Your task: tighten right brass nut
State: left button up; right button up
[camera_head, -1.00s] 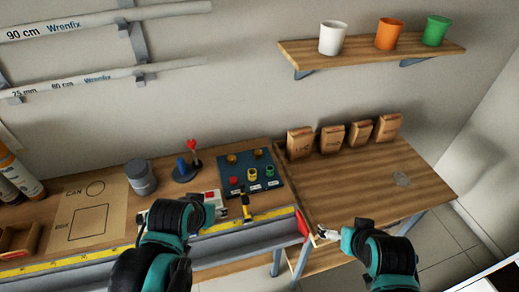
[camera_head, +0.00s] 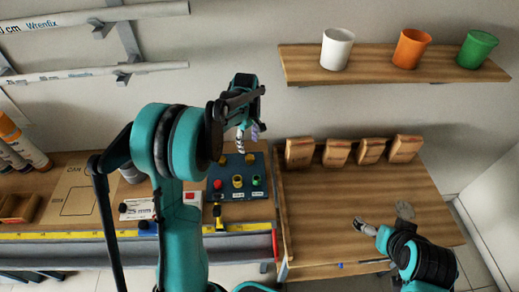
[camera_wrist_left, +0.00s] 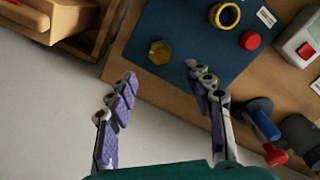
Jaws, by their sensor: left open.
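The right brass nut (camera_head: 250,159) is a gold hex piece at the upper right of the dark blue panel (camera_head: 208,196). In the left wrist view the nut (camera_wrist_left: 160,52) shows between and just beyond my fingertips, not touched by either. The left brass nut (camera_head: 222,159) is beside it, close to my arm; I cannot make it out in the wrist view. My left gripper (camera_head: 248,134) is open and empty above the panel's back edge, with purple pads (camera_wrist_left: 125,100). My right gripper (camera_head: 364,227) is over the right-hand table; its finger gap is unclear.
The panel also carries a red button (camera_head: 217,184), a yellow ring (camera_head: 237,181) and a green button (camera_head: 256,180). A blue-and-red object (camera_wrist_left: 265,130) stands beside the panel. Several brown packets (camera_head: 336,152) line the right table's back. A shelf (camera_head: 380,72) holds three cups.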

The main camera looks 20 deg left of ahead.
aim_at(249, 157)
pick_arm(q)
notch_tip(249, 157, down, 8)
jog(key=shift+r+b, duration=0.1)
jog(key=shift+b, duration=0.9)
jog(key=c, duration=1.2)
